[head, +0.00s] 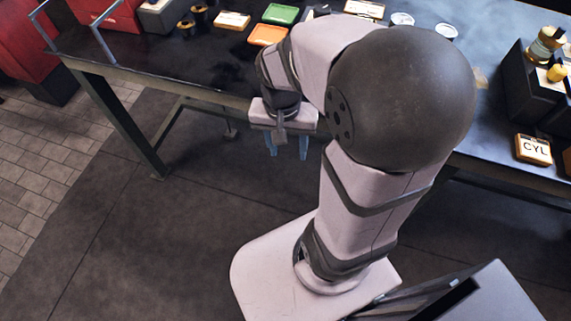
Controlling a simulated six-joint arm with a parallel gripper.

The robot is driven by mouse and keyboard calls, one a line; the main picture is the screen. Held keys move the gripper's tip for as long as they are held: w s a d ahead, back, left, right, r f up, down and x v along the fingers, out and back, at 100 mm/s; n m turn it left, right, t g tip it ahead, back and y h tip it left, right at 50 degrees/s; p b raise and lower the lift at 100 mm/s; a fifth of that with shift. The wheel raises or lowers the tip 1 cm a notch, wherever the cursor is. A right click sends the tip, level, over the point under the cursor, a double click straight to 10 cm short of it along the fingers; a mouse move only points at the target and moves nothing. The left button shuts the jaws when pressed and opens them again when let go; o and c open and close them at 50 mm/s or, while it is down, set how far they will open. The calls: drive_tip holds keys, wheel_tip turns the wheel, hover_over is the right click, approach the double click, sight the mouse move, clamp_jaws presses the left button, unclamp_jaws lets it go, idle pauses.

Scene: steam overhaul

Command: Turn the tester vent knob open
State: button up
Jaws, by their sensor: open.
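My gripper (288,146) hangs in front of the bench's near edge, over the floor, with its two blue fingers pointing down. It is open and nothing shows between the fingers. I cannot make out a tester vent knob for certain. My own arm hides the middle of the bench.
The dark bench (110,50) runs across the back. A metal rail (103,40) stands at the left.

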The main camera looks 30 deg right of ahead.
drive_tip(key=shift+s+a+f+n+b, duration=0.1)
drive_tip(key=shift+a+f+n+b, duration=0.1)
drive_tip(key=shift+f+b, duration=0.3)
drive_tip(key=shift+s+a+f+n+b, duration=0.1)
drive_tip(key=shift+f+n+b, duration=0.15)
drive_tip(key=shift+f, duration=0.45)
drive_tip(key=shift+s+a+f+n+b, duration=0.15)
drive_tip(key=shift+f+b, duration=0.25)
drive_tip(key=shift+f, duration=0.2)
drive_tip(key=shift+w, duration=0.1)
